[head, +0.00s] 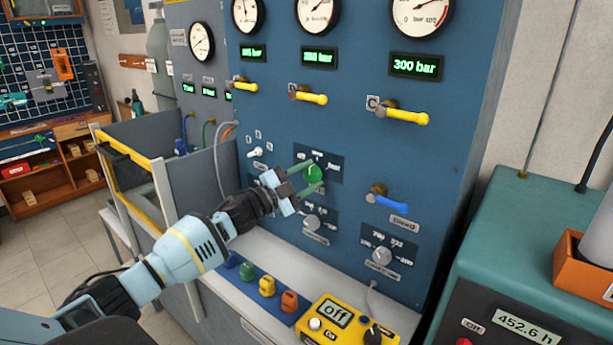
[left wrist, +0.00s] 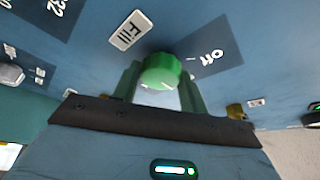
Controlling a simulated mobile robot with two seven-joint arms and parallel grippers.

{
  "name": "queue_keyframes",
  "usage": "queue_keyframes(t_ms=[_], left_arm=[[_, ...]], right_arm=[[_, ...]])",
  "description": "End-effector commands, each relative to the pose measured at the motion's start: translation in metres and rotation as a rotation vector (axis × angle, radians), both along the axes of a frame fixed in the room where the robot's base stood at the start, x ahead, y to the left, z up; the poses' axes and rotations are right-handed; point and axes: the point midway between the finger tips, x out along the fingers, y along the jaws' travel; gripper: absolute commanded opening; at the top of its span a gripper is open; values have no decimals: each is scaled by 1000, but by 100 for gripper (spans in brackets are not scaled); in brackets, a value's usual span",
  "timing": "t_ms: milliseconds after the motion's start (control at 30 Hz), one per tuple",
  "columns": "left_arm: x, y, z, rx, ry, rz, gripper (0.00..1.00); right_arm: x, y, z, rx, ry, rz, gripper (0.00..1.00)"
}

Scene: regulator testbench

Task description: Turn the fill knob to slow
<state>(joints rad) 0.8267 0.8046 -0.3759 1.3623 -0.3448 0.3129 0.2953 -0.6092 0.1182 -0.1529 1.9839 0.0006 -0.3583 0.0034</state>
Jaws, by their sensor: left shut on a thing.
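The green fill knob (head: 314,173) sits on the blue panel, on a dark plate with small lettering. In the left wrist view the knob (left wrist: 161,71) shows large, with a "Fill" label (left wrist: 131,30) beside it and the word "Off" on its plate (left wrist: 217,56). My left gripper (head: 309,178) reaches in from the left, its two green fingers on either side of the knob and shut on it. The knob's white mark shows at its lower edge in the wrist view. My right gripper is in neither view.
Yellow lever handles (head: 312,97) stick out above, and a blue bleed lever (head: 387,201) sits to the right. Grey knobs (head: 311,223) lie below. A yellow box reading "off" (head: 345,318) and several coloured knobs (head: 267,287) rest on the ledge. A teal machine (head: 520,240) stands at right.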

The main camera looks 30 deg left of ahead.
Motion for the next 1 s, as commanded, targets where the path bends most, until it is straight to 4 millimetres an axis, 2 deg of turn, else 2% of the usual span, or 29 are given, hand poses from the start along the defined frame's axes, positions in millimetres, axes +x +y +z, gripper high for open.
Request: queue_keyframes(t_ms=[600,633,767,1000], left_arm=[[0,1,-1,39,-2,2,20],[0,1,-1,39,-2,2,47],[0,0,-1,39,-2,2,64],[0,0,0,38,-2,1,65]], right_arm=[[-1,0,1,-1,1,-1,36],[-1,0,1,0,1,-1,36],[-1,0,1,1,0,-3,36],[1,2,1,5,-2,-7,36]])
